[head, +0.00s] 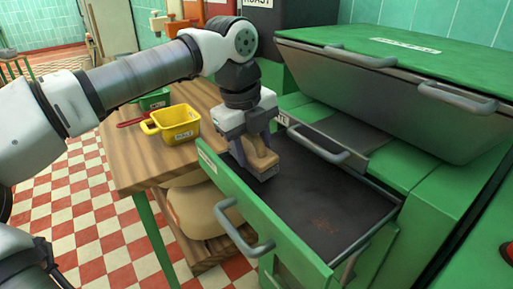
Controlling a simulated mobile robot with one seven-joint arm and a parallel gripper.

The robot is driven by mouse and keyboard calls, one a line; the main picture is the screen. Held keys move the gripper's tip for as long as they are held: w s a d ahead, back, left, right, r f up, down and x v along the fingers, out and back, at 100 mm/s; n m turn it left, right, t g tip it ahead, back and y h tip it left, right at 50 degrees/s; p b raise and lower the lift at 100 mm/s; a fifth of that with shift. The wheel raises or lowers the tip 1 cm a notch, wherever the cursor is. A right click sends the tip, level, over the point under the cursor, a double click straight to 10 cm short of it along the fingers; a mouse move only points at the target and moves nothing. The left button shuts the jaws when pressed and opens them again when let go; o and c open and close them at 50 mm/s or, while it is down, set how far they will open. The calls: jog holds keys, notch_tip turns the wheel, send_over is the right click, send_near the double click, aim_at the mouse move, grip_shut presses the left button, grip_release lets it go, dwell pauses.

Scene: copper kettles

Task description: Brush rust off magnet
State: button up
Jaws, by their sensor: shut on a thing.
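My gripper (250,137) points down over the left part of an open green drawer (232,192). It is shut on a brush (262,158) with a tan wooden handle. The brush's dark lower end is at or just above the drawer's dark inner surface; I cannot tell if it touches. A small reddish-brown rust mark (323,223) shows on the dark flat surface (300,195) inside the drawer, to the right of and nearer than the brush. I cannot tell whether this dark surface is the magnet itself. The fingers hide part of the brush handle.
A wooden table (140,160) stands left of the drawer with a yellow bin (178,124), a green container (155,99) and a red tool (134,121). A large green-lidded machine (410,90) rises behind the drawer. A tan sack (200,210) sits below the table.

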jog(key=shift+w+a+f, duration=0.1)
jog(key=shift+w+a, duration=0.15)
jog(key=shift+a, duration=0.25)
jog(key=shift+w+a+r+p, duration=0.1)
jog(key=shift+w+r+p, duration=0.05)
jog(key=shift+r+p, duration=2.1)
jog(key=shift+r, duration=0.65)
jog(key=shift+d, duration=0.2)
jog(key=shift+r+p, duration=1.2)
jog(key=shift+r, duration=0.35)
jog(key=shift+d+f+y, duration=1.2)
jog(key=shift+d+f, duration=0.2)
jog(key=shift+f, duration=0.15)
